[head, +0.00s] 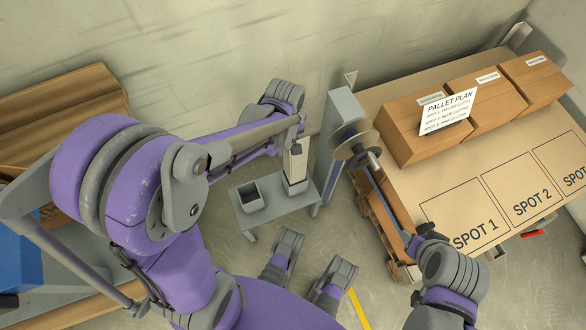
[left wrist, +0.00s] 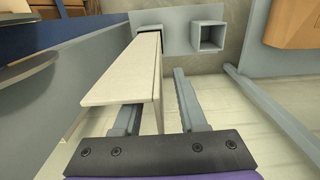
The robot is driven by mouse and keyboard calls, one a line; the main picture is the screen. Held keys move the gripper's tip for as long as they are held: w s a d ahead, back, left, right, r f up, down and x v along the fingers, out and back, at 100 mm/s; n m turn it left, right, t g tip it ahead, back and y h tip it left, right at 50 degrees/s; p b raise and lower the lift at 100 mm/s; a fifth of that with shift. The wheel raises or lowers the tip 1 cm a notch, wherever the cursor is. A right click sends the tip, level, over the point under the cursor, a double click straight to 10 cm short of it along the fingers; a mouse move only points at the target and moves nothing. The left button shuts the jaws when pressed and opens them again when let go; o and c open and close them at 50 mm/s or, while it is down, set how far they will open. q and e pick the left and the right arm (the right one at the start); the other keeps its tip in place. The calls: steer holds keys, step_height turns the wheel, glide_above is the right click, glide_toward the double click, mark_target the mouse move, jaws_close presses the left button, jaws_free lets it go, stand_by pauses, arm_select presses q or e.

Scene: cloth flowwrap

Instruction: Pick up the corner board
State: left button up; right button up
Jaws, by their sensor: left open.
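The corner board is a long cream angle strip (left wrist: 128,72). In the head view it (head: 296,163) stands upright on a small grey stand (head: 277,206), its lower end in a holder. My left gripper (head: 299,122) is at the top of the board. In the left wrist view its fingers (left wrist: 156,108) are apart, with one flange of the board between them; I see no closed grip. My right arm shows at the lower right of the head view. Its gripper (head: 422,236) is near the lower end of a thin blue bar, and its jaws are not clear.
A small open grey bin (head: 250,196) stands on the stand beside the board. A grey post (head: 345,120) with a round disc (head: 352,138) rises just right. A table (head: 385,95) holds cartons (head: 425,128) and a pallet plan sign (head: 448,111). A wooden pallet (head: 375,215) stands beside it.

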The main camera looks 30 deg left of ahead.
arm_select(q)
steer(key=shift+f, duration=0.75)
jaws_close()
